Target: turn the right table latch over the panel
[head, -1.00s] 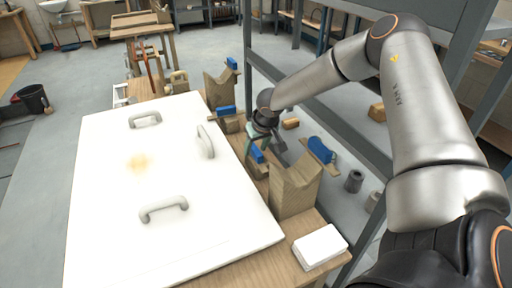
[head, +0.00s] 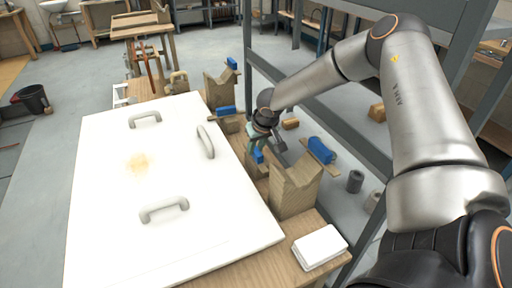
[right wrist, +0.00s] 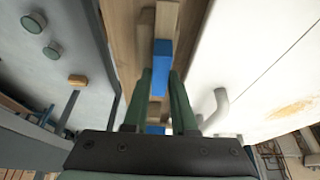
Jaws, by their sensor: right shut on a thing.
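The white panel (head: 120,215) lies flat on the wooden table, with grey handles on its top. The blue-topped latch (head: 258,156) is at the panel's right edge, partly hidden by my right gripper (head: 264,139). In the right wrist view, the gripper's green fingers (right wrist: 162,88) are closed on the latch's blue block (right wrist: 161,60), which lies lengthwise between them beside the panel (right wrist: 255,60). Whether the latch overlaps the panel edge is hard to tell. My left gripper does not show.
Notched wooden supports (head: 294,188) stand on the table's right side, close to the gripper. Another blue-topped latch (head: 226,111) sits farther along the edge. A white box (head: 320,247) lies at the near right corner. A grey metal frame (head: 350,135) rises beyond the arm.

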